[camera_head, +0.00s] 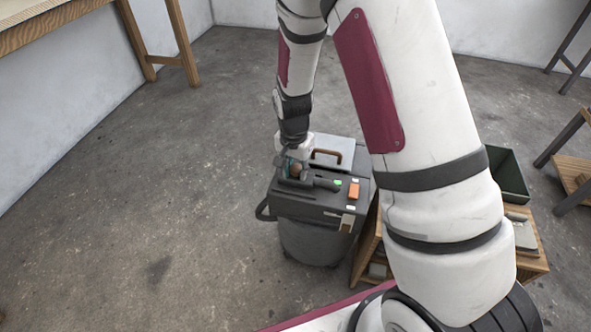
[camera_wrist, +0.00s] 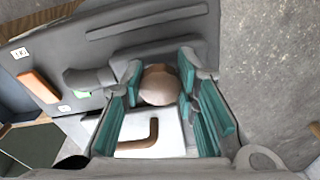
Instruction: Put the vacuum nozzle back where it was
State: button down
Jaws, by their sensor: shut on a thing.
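A dark grey vacuum nozzle (camera_head: 322,183) lies along the top of the grey vacuum (camera_head: 310,242). In the wrist view its narrow end (camera_wrist: 90,77) points left and its wider part runs behind my fingertips. My gripper (camera_head: 294,169) points down over the nozzle, at the far left part of the vacuum top. In the wrist view my teal-padded fingers (camera_wrist: 160,82) are closed on a round brown piece (camera_wrist: 158,84), right at the nozzle. I cannot tell whether this piece is fixed to the nozzle. The fingers hide part of the nozzle.
A pale case (camera_head: 338,150) with a brown handle lies close beside my gripper. An orange block (camera_head: 353,190) and a green spot (camera_head: 338,182) are on the vacuum top. A wooden shelf (camera_head: 366,250) with a dark green bin (camera_head: 507,172) stands right. Floor at left is clear.

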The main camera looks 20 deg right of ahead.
aim_at(295, 172)
jog(key=c, duration=1.2)
grip_release()
jog(key=shift+c, duration=0.2)
notch_tip(295, 172, up, 12)
jog(key=p, duration=0.4)
jog(key=shift+s+a, duration=0.3)
jog(key=shift+s, duration=0.1)
jog(key=shift+r, duration=0.2)
